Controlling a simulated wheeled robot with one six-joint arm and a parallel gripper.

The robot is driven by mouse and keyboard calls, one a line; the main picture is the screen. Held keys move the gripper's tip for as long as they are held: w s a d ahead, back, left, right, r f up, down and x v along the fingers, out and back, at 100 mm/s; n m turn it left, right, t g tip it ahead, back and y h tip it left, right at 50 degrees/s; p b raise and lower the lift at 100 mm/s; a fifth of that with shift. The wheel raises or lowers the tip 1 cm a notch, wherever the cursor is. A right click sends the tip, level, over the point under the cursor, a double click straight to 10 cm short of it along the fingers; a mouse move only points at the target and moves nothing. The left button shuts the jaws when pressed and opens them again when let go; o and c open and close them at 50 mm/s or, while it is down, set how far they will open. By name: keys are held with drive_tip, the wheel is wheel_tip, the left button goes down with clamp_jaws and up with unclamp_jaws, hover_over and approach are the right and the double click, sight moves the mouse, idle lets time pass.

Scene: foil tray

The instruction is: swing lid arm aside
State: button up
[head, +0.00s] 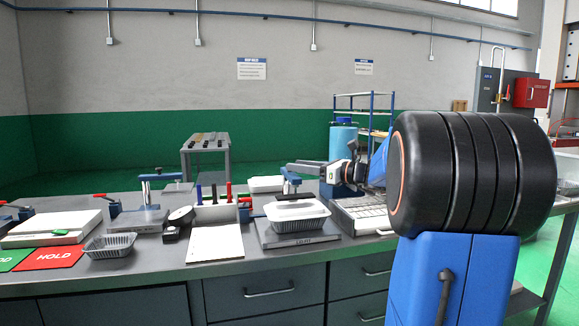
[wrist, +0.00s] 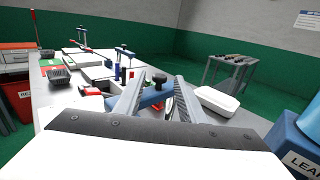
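A foil tray with a white lid (head: 297,213) sits on a grey base plate (head: 300,238) in the head view. A blue lid arm with a dark pad (head: 291,186) stands over its back edge. My gripper (head: 290,168) reaches in from the right, just above that arm. In the wrist view the two grey fingers of my gripper (wrist: 157,95) are spread apart. The blue lid arm with a black knob (wrist: 158,79) shows between and beyond them. I cannot tell whether the fingers touch it. The foil tray is not clearly visible in the wrist view.
A white board with pens (head: 215,240) and a black device (head: 178,223) stand left of the station. Further left are another blue-armed station (head: 138,218), an empty foil tray (head: 109,246) and a red HOLD mat (head: 50,258). A white closed container (head: 266,184) lies behind.

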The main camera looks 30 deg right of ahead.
drive_tip(key=shift+x, duration=2.05)
clamp_jaws()
